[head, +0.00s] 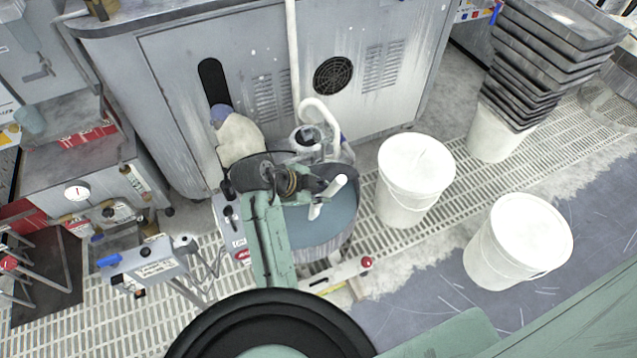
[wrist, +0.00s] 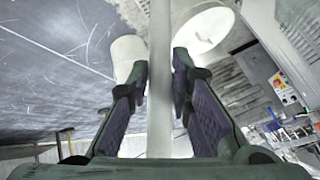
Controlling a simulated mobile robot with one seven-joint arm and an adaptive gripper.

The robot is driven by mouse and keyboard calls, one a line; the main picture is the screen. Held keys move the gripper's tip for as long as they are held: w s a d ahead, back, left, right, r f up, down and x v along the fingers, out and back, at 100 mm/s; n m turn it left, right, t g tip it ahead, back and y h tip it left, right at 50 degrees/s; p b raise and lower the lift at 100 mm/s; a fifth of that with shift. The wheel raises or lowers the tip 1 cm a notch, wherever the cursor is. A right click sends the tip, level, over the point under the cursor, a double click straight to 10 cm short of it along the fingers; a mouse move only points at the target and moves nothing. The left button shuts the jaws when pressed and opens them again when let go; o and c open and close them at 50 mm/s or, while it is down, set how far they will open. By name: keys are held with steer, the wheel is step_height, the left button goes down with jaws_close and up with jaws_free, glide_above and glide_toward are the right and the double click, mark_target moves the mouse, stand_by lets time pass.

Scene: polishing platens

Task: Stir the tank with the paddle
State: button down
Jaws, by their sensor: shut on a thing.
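The round tank (head: 345,240) holds blue-grey liquid and stands on the grating in the middle of the head view. My gripper (head: 322,190) is above it, shut on the pale handle of the paddle (head: 339,182). The handle is tilted, and a short length shows below the gripper over the liquid. I cannot tell where the paddle's lower end is. In the wrist view, the paddle's shaft (wrist: 160,100) runs top to bottom between the two fingers of my gripper (wrist: 160,85).
A white lidded bucket (head: 416,165) stands close right of the tank, with another bucket (head: 518,240) farther right. A grey cabinet (head: 200,110) is behind. A pipe and pump (head: 318,115) are at the tank's back rim. A control box (head: 148,262) stands left.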

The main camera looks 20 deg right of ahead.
step_height(320, 180, down, 16)
steer(key=b, duration=0.8)
steer(key=shift+f+b, duration=0.25)
steer(key=shift+b, duration=0.15)
steer(key=shift+s, duration=0.1)
